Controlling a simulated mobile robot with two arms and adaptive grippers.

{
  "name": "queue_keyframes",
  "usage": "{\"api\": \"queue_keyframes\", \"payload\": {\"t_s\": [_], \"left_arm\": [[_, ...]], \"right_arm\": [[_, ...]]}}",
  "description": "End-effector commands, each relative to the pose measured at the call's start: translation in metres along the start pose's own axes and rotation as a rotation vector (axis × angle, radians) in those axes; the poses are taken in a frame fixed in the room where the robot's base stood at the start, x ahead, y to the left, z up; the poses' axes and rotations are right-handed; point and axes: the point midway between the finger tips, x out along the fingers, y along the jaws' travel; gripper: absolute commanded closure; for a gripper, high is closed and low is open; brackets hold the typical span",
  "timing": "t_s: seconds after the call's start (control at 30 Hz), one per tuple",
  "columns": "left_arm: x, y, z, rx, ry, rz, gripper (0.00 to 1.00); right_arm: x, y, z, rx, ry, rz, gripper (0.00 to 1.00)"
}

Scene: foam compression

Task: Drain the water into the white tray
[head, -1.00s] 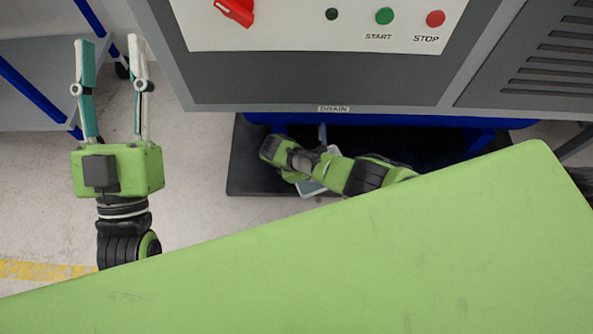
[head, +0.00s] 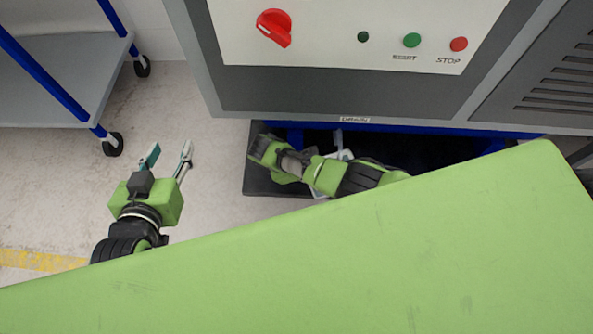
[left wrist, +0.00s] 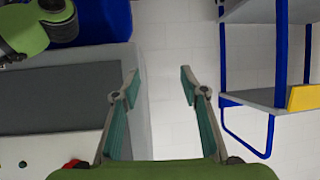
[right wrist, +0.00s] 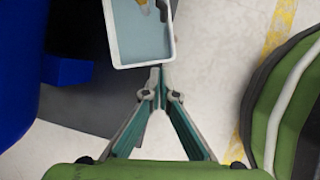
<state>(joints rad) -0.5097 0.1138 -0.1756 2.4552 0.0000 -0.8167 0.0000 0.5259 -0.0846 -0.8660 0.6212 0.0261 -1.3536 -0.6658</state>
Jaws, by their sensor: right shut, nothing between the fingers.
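The white tray (right wrist: 108,30) shows at the top of the right wrist view, with a bluish inside; I cannot tell how much of that is water. A grey and yellowish piece (right wrist: 145,5) reaches over it. My right gripper (right wrist: 157,76) is shut and empty, its tips at the tray's near edge; contact is unclear. In the head view the tray (head: 344,155) is mostly hidden behind my right arm, below the DRAIN label (head: 355,119). My left gripper (head: 171,158) is open and empty above the floor, left of the machine; the left wrist view also shows it open (left wrist: 159,78).
The grey machine (head: 340,95) carries a red knob (head: 274,27), a green START button (head: 412,40) and a red STOP button (head: 459,44). A dark base (head: 262,180) lies below it. A wheeled cart (head: 75,75) stands at left. Floor between cart and machine is clear.

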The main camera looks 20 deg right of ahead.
Motion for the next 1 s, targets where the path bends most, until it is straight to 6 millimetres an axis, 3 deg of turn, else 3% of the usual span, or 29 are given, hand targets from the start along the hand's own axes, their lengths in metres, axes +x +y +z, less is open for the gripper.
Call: {"api": "queue_keyframes", "payload": {"t_s": [0.2,0.4,1.0], "left_arm": [[-0.012,-0.006,0.041,-0.001,-0.191,-0.012,0.6],[-0.02,-0.008,0.062,-0.003,-0.279,-0.017,0.6],[-0.021,-0.008,0.066,-0.003,-0.295,-0.018,0.6]], "right_arm": [[-0.023,0.001,-0.005,0.001,0.001,0.0,1.0],[-0.031,0.001,-0.008,0.001,0.0,0.0,1.0],[-0.032,0.001,-0.008,0.001,0.0,0.0,1.0]]}}
